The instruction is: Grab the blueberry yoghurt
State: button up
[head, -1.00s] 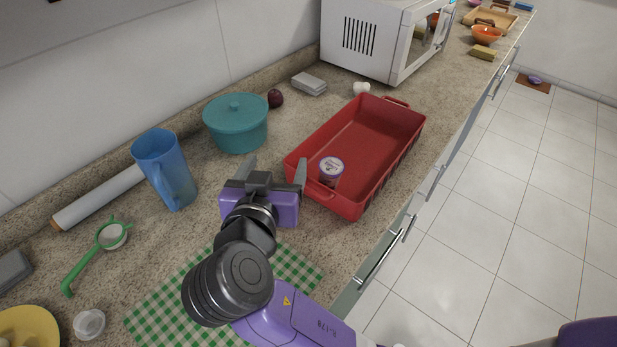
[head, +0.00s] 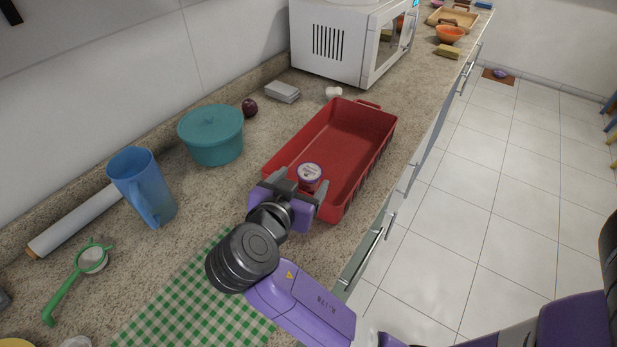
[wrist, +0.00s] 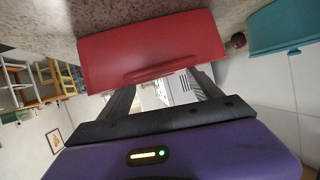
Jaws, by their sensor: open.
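The blueberry yoghurt (head: 310,173) is a small cup with a white and purple lid. It stands inside the red tray (head: 350,118), near the tray's near end. My gripper (head: 300,185) is open at the tray's near end, with its fingers pointing toward the tray and the cup just beyond or between them; I cannot tell which. The lower part of the cup is hidden in the head view. In the wrist view the red tray (wrist: 150,45) fills the space ahead of my open fingers (wrist: 160,95), and the yoghurt is not visible there.
A teal lidded pot (head: 211,135) and a blue jug (head: 142,187) stand left of the tray. A white microwave (head: 335,45) stands behind. A green checked cloth (head: 195,300) lies in front. The counter's right edge runs close beside the tray.

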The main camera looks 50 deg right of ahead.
aim_at(308, 175)
jog(key=x, duration=0.4)
jog(key=shift+d+p, duration=0.1)
jog(key=shift+p, duration=0.2)
jog(key=shift+c, duration=0.4)
jog(key=c, duration=1.4)
